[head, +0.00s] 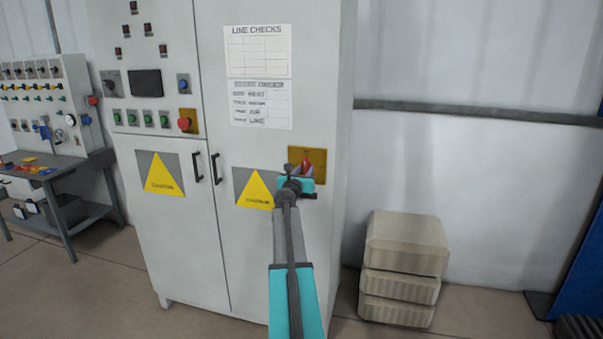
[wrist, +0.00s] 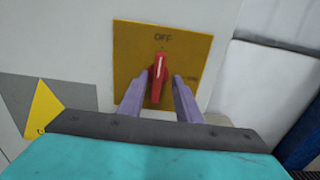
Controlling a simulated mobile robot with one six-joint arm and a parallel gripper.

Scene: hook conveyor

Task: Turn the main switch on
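The main switch is a red rotary handle (wrist: 157,76) on a yellow plate (wrist: 190,42), on the right door of the grey cabinet (head: 275,140). Its white mark points up toward the word OFF. The yellow plate also shows in the head view (head: 320,157), with the handle partly hidden there by my gripper (head: 297,172). In the wrist view my gripper (wrist: 167,79) is open, with one purple finger on each side of the handle. I cannot tell whether either finger touches it.
Yellow warning triangles (head: 256,190) and black door handles (head: 216,168) are on the cabinet doors. A red button (head: 184,124) is on the left door. Stacked beige boxes (head: 405,245) stand on the floor to the right. A workbench (head: 45,175) stands at the left.

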